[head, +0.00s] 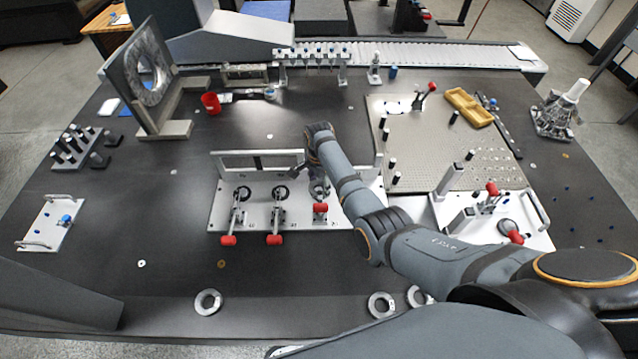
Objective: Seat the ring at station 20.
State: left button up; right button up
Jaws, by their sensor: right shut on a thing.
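A silver fixture plate (262,216) lies in the middle of the table, with several stations in a row. Two stations show dark round seats (243,193) with red-handled clamps (274,240) in front of them. My right gripper (318,187) reaches over the station to their right and points down, close above the plate. It is shut on the ring, but the ring is mostly hidden by the fingers. A red clamp handle (320,207) stands just in front of it. I cannot read the station numbers. My left gripper is not in view.
Loose steel rings lie near the front edge, one at the left (208,302) and two at the right (381,304). A perforated plate (425,150) with posts stands to the right. A grey upright bracket (148,75) stands back left.

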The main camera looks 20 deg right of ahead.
jog(key=shift+f+b, duration=0.3)
jog(key=shift+f, duration=0.2)
jog(key=o, duration=1.6)
jog(key=shift+r, duration=0.1)
notch_tip(320, 180, up, 12)
jog(key=shift+s, duration=0.1)
